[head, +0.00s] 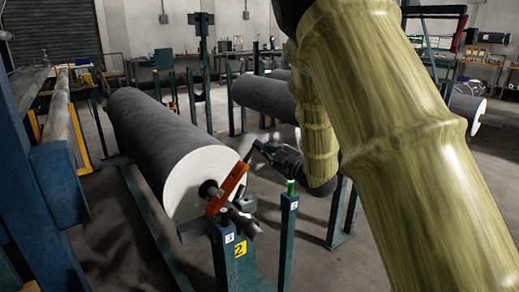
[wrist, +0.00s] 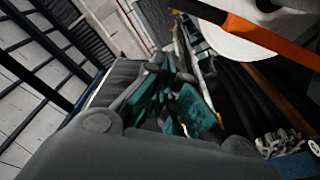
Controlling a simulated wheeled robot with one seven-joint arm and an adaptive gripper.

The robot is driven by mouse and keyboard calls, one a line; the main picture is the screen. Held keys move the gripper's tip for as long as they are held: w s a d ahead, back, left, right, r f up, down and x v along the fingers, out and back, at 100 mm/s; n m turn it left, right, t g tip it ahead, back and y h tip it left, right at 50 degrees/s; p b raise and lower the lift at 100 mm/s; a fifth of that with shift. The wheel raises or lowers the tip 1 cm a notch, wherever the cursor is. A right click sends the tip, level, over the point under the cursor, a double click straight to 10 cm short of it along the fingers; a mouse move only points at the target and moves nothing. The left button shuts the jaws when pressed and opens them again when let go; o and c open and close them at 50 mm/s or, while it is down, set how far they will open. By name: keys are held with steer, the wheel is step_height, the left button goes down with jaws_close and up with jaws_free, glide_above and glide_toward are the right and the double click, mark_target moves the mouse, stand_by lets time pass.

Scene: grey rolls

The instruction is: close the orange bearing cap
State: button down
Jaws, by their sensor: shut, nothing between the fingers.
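The orange bearing cap (head: 229,186) stands tilted up at the near end of a dark grey roll, by the roll's shaft, with its upper end leaning right. It is open rather than lying flat. In the wrist view the orange cap (wrist: 268,38) crosses the upper right corner in front of the roll's white end face. My gripper (head: 254,152) is just right of and beyond the cap's upper end, its fingers shut and empty. I cannot tell if it touches the cap. The wrist view shows the dark gripper with its teal-padded fingers (wrist: 188,108) together.
More rolls (head: 264,97) lie behind.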

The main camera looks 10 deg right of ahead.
steer(key=b+x, duration=0.1)
steer(key=x, duration=0.7)
steer(key=shift+w+a+f, duration=0.1)
steer(key=shift+w+a, duration=0.05)
steer(key=shift+w+d+f+b, duration=0.2)
steer(key=shift+w+d+f, duration=0.05)
steer(key=shift+d+f, duration=0.4)
steer(key=shift+w+d+f+b, duration=0.2)
steer(key=shift+w+d+f, duration=0.05)
steer(key=shift+d+f, duration=0.45)
steer(key=shift+d, duration=0.1)
